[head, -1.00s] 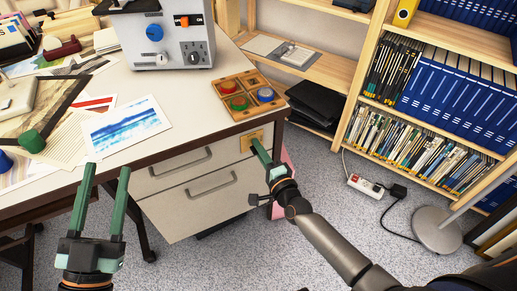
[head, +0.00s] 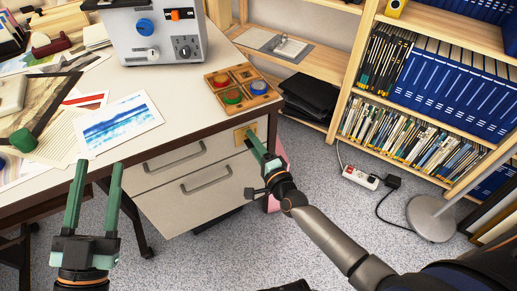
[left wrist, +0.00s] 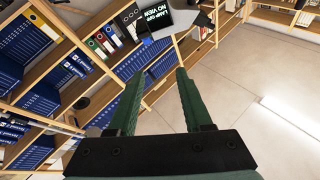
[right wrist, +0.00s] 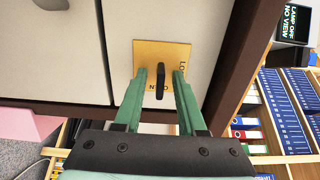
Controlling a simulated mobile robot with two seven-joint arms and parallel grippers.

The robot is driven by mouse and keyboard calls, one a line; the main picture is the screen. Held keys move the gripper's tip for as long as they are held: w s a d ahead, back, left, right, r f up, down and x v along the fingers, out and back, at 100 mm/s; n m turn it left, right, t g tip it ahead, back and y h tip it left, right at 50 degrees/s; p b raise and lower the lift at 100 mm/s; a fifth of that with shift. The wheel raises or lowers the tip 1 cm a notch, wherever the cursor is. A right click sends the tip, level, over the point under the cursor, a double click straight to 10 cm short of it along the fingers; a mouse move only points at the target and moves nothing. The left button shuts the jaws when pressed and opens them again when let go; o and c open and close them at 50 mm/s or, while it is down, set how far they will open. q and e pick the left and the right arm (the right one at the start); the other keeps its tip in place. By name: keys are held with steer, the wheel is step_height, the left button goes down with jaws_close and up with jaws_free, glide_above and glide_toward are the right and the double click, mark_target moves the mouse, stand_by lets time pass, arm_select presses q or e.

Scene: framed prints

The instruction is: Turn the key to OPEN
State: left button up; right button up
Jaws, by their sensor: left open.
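A yellow lock plate (head: 239,137) is on the upper right of the desk's drawer front. It also shows in the right wrist view (right wrist: 148,50), with part of a word at its right edge and letters ending in "EN" at its lower edge, partly hidden. A dark key (right wrist: 161,82) stands out from the plate, its bow upright in that view. My right gripper (head: 258,143) is at the plate. Its fingers (right wrist: 160,92) are open on both sides of the key, with gaps visible. My left gripper (head: 96,164) is open and empty before the desk's front.
The desk (head: 190,97) carries a grey device (head: 152,30), a wooden tray with coloured pieces (head: 258,99) and prints (head: 117,122). Drawer handles (head: 206,180) jut from the front. A bookshelf (head: 345,95), a power strip (head: 360,177) and a lamp base (head: 432,218) are at the right.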

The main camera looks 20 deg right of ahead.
steer(key=shift+s, duration=0.45)
arm_select(q)
step_height(320, 180, down, 12)
steer(key=w+n+g+y+p, duration=0.1)
steer(key=n+g+y+p, duration=0.1)
steer(key=n+g+y, duration=0.1)
steer(key=shift+w+a+f+g+y, duration=0.25)
steer(key=shift+a+g+y, duration=0.2)
steer(key=shift+g, duration=0.35)
arm_select(e)
steer(key=s+d, duration=0.2)
steer(key=s, duration=0.9)
steer(key=shift+s, duration=0.15)
arm_select(q)
steer(key=shift+r, duration=0.1)
arm_select(e)
steer(key=shift+a, duration=0.1)
